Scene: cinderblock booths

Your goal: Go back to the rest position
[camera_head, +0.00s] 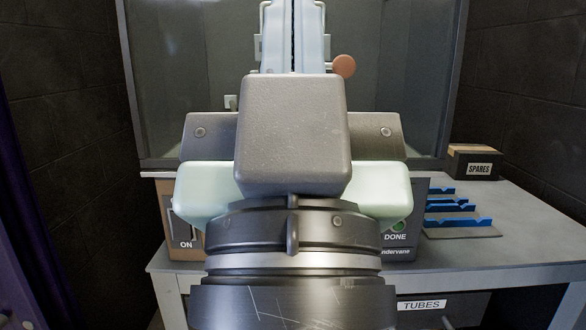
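My arm rises from the bottom middle of the head view, with a black and silver wrist. My gripper (292,135) is seen from behind as a grey block with pale green parts at both sides. Its fingertips are hidden, so I cannot tell whether it is open, shut or holding anything. It is in front of a bench machine (186,238), which it largely covers.
On the grey table (520,222) are a blue rack (458,221) and a SPARES box (475,163). A brown knob (344,66) shows above. Dark block walls flank both sides.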

